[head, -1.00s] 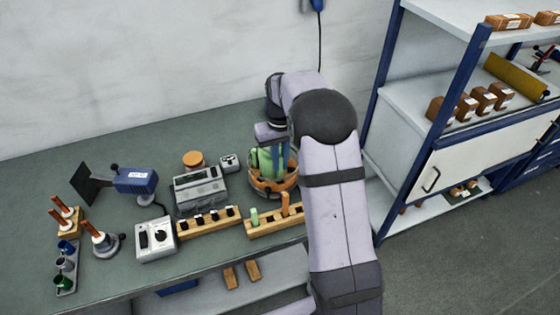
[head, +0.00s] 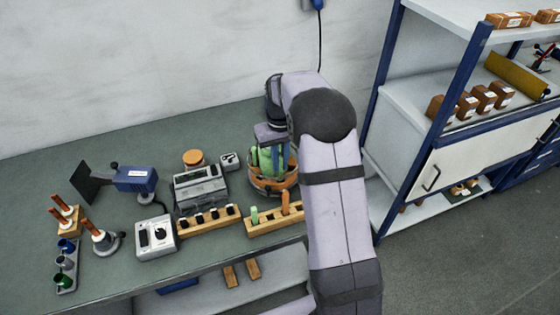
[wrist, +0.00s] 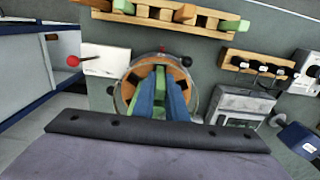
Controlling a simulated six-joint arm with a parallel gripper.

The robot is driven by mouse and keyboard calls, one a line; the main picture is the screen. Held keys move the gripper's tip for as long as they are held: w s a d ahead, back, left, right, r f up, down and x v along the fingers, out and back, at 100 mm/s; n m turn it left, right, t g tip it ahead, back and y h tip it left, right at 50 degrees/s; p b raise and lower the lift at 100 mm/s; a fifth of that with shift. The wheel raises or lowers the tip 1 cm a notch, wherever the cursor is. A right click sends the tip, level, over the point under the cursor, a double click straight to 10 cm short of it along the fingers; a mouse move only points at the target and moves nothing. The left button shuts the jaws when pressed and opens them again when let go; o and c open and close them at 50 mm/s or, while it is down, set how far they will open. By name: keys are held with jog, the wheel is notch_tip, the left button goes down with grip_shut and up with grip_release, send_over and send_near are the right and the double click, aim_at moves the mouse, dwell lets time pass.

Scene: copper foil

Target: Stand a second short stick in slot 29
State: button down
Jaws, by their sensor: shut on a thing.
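A round device with an orange-brown slotted ring (head: 258,183) stands on the bench, and the ring also shows below my gripper in the wrist view (wrist: 123,92). Green parts (head: 266,160) stand up at it. My gripper (wrist: 161,85) points down over the ring, with blue fingers on either side of a narrow green piece that appears to be a short stick. Its lower end and the slot under it are hidden, and slot numbers cannot be read. A wooden rack (head: 262,228) in front holds a green stick (head: 254,215) and a brown stick (head: 286,203).
A second wooden rack (head: 190,233) with black-topped pieces and a grey instrument (head: 200,190) stand left of the ring. A white control box (head: 156,240) and a tray of coloured cups (head: 66,272) are farther left. A shelf unit (head: 400,100) stands at right.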

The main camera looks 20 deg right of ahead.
jog(key=shift+f, duration=0.3)
jog(key=shift+f, duration=0.35)
jog(key=shift+f+b, duration=0.2)
jog(key=shift+b, duration=0.15)
jog(key=c, duration=1.7)
grip_release()
jog(key=shift+r+p, duration=1)
jog(key=shift+r, duration=0.15)
jog(key=shift+r+p, duration=2.9)
jog(key=shift+r, duration=0.55)
jog(key=shift+s, duration=0.1)
